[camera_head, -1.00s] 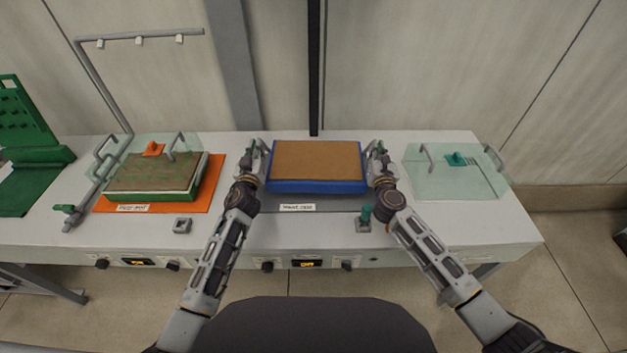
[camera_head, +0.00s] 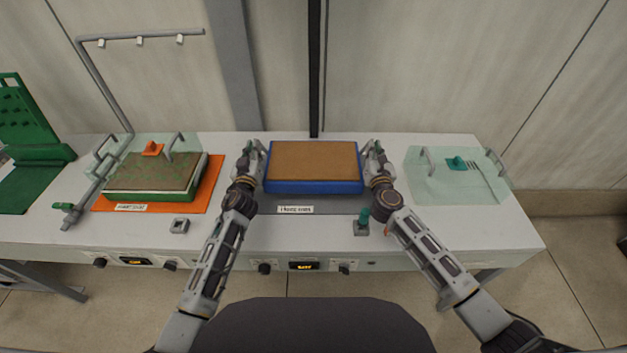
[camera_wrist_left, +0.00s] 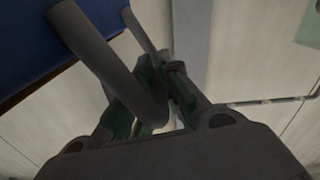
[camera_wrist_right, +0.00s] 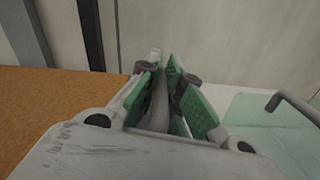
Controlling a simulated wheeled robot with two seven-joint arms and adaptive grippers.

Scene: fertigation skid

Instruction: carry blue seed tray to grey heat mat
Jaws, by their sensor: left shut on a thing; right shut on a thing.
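The blue seed tray (camera_head: 314,187), filled with brown soil, is level over the grey heat mat (camera_head: 335,205). A strip of mat with a white label shows in front of it; the tray hides the rest. I cannot tell whether the tray touches the mat. My left gripper (camera_head: 254,151) is shut on the handle at the tray's left end. The left wrist view shows the grey handle bar (camera_wrist_left: 110,60) running into the jaws beside the blue wall. My right gripper (camera_head: 374,152) is shut on the right end handle, seen between green finger pads in the right wrist view (camera_wrist_right: 160,95).
A green tray (camera_head: 150,195) stands on an orange mat (camera_head: 213,185) at left, near a grey pipe frame (camera_head: 95,85). A clear cover (camera_head: 435,185) lies at right. A green-knobbed fitting (camera_head: 362,222) stands near my right forearm.

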